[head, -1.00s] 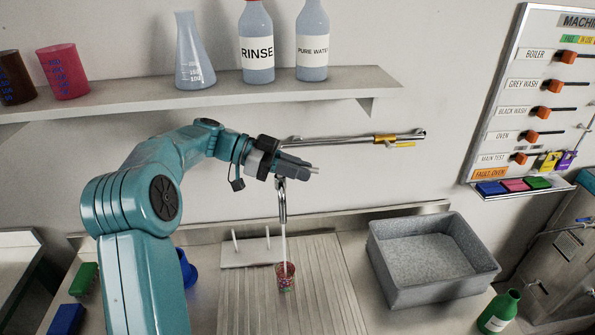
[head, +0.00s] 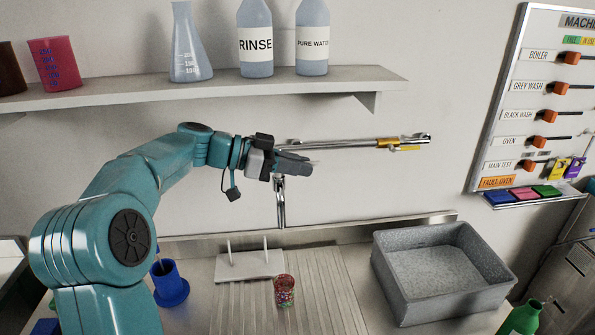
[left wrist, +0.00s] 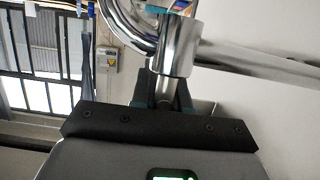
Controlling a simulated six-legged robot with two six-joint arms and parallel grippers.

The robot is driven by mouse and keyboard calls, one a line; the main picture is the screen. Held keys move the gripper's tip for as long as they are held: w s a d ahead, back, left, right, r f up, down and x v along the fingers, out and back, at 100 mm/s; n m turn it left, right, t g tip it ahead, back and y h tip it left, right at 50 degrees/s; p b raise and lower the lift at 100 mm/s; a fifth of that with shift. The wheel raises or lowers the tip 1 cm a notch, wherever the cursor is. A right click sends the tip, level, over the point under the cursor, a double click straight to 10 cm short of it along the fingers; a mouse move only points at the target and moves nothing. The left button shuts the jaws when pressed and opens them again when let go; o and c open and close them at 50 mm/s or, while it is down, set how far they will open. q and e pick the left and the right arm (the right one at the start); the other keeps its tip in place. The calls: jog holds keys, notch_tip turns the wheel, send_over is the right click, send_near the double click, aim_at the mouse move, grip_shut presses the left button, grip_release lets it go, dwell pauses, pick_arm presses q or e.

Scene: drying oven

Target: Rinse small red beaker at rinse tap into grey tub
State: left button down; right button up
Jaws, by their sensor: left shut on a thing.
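The small red speckled beaker (head: 285,292) stands upright on the ribbed drainboard, below the tap spout. The chrome rinse tap (head: 388,143) runs along the wall, with its spout hanging down at its left end. My left gripper (head: 309,163) is at that end and is shut on the tap; in the left wrist view its fingers (left wrist: 165,95) close around a vertical chrome piece (left wrist: 170,52). No water stream shows. The grey tub (head: 440,308) stands to the right and looks empty. My right gripper is not in view.
A white peg rack (head: 250,266) stands behind the beaker, and a blue cylinder (head: 169,283) stands left of it. A green bottle (head: 522,318) is at the front right. The shelf (head: 220,92) above holds bottles, a flask and beakers.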

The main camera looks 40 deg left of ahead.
pick_arm(q)
jog(key=c, duration=1.4)
grip_release()
jog(key=shift+f, duration=0.1)
jog(key=o, duration=0.3)
jog(key=shift+s+d, duration=0.1)
jog(key=shift+s, duration=0.05)
jog(key=shift+o, duration=0.2)
jog(key=shift+a, duration=0.2)
jog(key=b+v, duration=0.1)
jog(key=v, duration=1.5)
jog(key=shift+r, duration=0.25)
